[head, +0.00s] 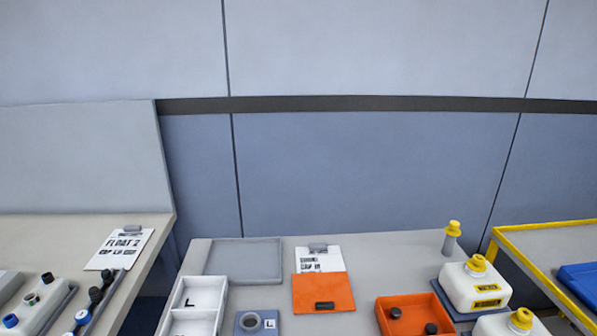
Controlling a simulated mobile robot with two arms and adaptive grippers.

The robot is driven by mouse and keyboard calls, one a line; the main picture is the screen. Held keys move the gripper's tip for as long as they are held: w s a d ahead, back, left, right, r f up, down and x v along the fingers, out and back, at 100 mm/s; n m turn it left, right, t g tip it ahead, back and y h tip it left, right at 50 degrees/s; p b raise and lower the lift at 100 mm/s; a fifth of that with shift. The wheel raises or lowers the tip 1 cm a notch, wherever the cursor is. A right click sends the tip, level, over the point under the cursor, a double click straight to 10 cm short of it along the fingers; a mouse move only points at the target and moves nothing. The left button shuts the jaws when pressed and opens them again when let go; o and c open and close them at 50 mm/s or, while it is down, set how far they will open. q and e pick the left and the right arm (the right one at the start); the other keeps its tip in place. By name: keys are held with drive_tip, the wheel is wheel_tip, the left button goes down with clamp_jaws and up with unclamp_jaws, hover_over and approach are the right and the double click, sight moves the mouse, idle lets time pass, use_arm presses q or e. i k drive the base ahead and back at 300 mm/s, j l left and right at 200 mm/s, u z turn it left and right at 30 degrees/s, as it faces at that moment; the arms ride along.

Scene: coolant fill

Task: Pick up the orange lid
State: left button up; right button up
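The orange lid (322,286) is a flat orange panel with a dark handle (324,305) near its front edge. It is on the middle grey table, and it covers the lower part of a clipboard sheet (318,262) in the picture. I cannot tell whether it lies flat on the table or touches the clipboard. Neither of my grippers shows in the head view.
Right of the lid is an orange open box (384,319) with dark round caps, then white jugs (468,290) with yellow caps.

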sight(326, 292)
drive_tip(key=l+z, duration=0.4)
drive_tip(key=l, duration=0.95)
drive_tip(key=i, duration=0.05)
